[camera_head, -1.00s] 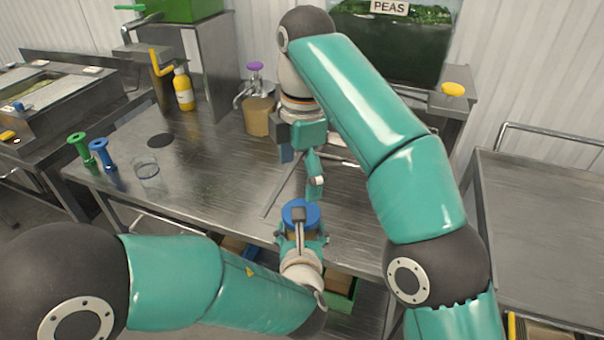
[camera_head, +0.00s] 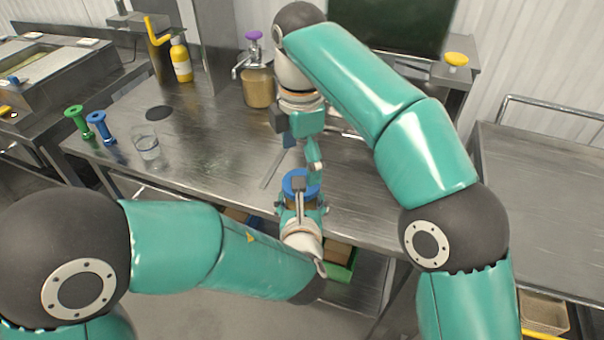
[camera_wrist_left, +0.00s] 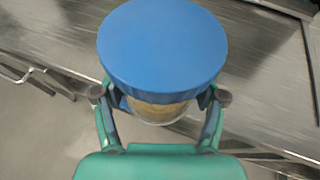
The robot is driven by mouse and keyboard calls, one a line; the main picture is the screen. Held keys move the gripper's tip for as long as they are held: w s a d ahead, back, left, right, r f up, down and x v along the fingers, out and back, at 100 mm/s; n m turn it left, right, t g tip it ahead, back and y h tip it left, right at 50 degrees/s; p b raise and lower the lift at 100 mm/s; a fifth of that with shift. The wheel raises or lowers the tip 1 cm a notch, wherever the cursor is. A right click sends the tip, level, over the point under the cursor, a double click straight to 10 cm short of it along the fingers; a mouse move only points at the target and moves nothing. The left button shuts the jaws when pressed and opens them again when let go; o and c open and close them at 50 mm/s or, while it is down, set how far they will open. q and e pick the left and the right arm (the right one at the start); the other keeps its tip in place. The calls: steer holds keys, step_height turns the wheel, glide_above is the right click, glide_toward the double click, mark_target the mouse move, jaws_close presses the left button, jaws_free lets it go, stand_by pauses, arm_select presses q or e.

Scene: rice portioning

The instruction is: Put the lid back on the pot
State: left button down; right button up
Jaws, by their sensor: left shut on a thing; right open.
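My left gripper (camera_wrist_left: 160,112) is shut on a small pot (camera_wrist_left: 158,108) with clear walls and yellowish contents. The pot also shows in the head view (camera_head: 298,203), near the table's front edge. The blue lid (camera_wrist_left: 162,48) covers the pot's top, and the lid shows in the head view (camera_head: 293,184) too; I cannot tell whether it is fully seated. My right gripper (camera_head: 315,166) is open and points down at the lid's far right side. Whether it touches the lid is unclear.
The steel table (camera_head: 215,150) holds a brown jar with a purple-topped pump (camera_head: 258,88), a glass (camera_head: 147,147), and green (camera_head: 77,123) and blue (camera_head: 101,127) spool-shaped items at left. A yellow bottle (camera_head: 181,60) stands behind. The left-middle tabletop is mostly clear.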

steer(key=shift+f, duration=2.5)
